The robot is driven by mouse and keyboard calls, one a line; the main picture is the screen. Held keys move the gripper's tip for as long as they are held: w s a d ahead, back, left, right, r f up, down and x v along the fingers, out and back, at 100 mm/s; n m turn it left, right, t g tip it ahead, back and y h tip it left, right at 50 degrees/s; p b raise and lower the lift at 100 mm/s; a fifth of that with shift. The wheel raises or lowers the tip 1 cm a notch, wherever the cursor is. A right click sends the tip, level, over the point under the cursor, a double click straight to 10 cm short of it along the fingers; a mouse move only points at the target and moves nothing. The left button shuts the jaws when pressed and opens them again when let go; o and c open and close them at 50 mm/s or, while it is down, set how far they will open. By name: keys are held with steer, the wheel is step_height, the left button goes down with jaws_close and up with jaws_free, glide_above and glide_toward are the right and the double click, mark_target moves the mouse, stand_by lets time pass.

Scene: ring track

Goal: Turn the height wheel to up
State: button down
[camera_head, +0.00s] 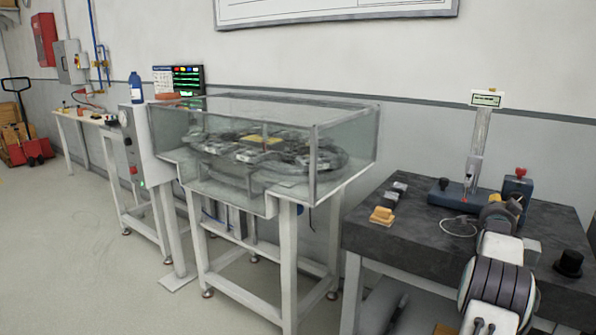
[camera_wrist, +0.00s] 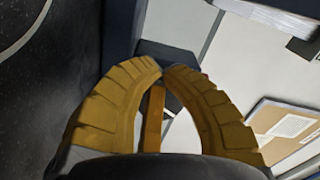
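A height gauge with a dark blue base (camera_head: 452,195), a pale column (camera_head: 479,135) and a small display (camera_head: 487,99) stands on the dark stone table at right. A dark blue block with a red knob (camera_head: 521,173) stands beside it. I cannot single out the height wheel with certainty. My gripper (camera_head: 513,205) is in front of this block, partly hiding it. In the wrist view, the curved yellow fingers of my gripper (camera_wrist: 162,68) have their tips almost together, by a dark part. An orange strip (camera_wrist: 153,118) shows between the fingers. No grasped thing is clear.
The dark stone table (camera_head: 395,228) carries small blocks (camera_head: 382,215), a cable loop (camera_head: 459,227) and a black knob-like piece (camera_head: 569,262). A glass-covered ring track (camera_head: 345,150) stands on a white frame to the left. The floor at left is open.

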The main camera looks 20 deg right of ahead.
steer(key=shift+w+d+r, duration=0.1)
stand_by(0.5)
steer(key=shift+w+a+b, duration=0.2)
steer(key=shift+w+b, duration=0.1)
steer(key=shift+b, duration=0.55)
steer(key=shift+f, duration=0.2)
steer(key=shift+s+a+f+b, duration=0.15)
steer(key=shift+a+f+b, duration=0.2)
steer(key=shift+b, duration=0.75)
steer(key=b+v, duration=0.4)
steer(key=b, duration=0.1)
steer(key=shift+s+r, duration=0.1)
steer(key=shift+r, duration=0.05)
steer(key=shift+s+a+r, duration=0.15)
steer(key=shift+s+a, duration=0.1)
steer(key=shift+a, duration=0.15)
steer(key=c, duration=1.9)
jaws_free()
